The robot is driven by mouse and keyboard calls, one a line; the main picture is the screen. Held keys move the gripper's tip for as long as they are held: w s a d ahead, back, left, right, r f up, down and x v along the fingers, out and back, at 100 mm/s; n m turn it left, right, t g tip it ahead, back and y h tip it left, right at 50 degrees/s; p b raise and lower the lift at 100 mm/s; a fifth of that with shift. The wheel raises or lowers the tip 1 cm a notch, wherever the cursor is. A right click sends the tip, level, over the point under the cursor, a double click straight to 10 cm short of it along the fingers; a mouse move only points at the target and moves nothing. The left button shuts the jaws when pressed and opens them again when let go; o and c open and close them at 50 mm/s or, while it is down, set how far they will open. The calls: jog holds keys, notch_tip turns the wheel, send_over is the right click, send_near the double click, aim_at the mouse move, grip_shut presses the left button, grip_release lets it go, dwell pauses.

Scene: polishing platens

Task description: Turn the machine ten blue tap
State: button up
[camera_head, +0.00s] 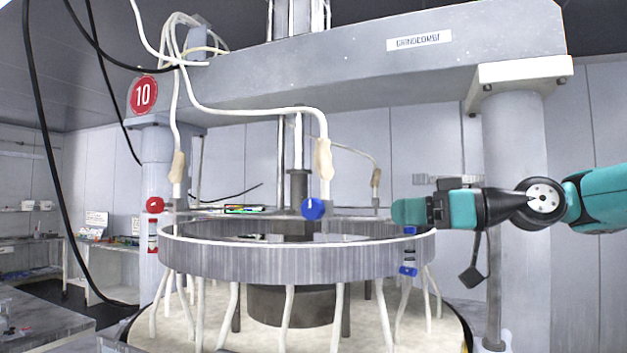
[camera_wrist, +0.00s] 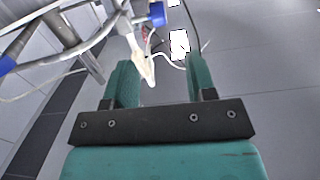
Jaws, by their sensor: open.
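Machine ten has a round red sign (camera_head: 143,95) with the number 10. Its blue tap (camera_head: 314,208) sits at the foot of a white hose, above the ring-shaped trough (camera_head: 300,262). My gripper (camera_head: 400,211) is to the right of the tap in the head view, at about the same height and apart from it. In the wrist view my gripper (camera_wrist: 160,82) has its two teal fingers spread, with no tap between them. A blue part (camera_wrist: 157,13) shows beyond the fingers at the top, and another blue part (camera_wrist: 5,65) is at the left edge; I cannot tell which is the tap.
A red knob (camera_head: 155,204) is at the trough's left. A white hose (camera_head: 322,140) hangs down to the tap. Small blue clips (camera_head: 408,270) sit on the trough's right side. A grey column (camera_head: 517,200) stands behind my arm.

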aim_at(320, 201)
jog(key=shift+n+y, duration=0.3)
jog(key=shift+y, duration=0.1)
jog(key=p+x, duration=0.2)
jog(key=x, duration=0.3)
jog(key=r+p+x, duration=0.1)
jog(key=p+x, duration=0.2)
jog(key=x, duration=0.2)
jog(key=r+p+x, duration=0.1)
jog(key=p+x, duration=0.1)
jog(key=x, duration=0.4)
jog(key=shift+w+d+p, duration=0.2)
jog(key=shift+w+p, duration=0.15)
jog(key=shift+p, duration=0.05)
jog(key=shift+w+a+f, duration=0.15)
jog(key=shift+a, duration=0.25)
jog(key=shift+f, duration=0.1)
jog(key=c, duration=0.9)
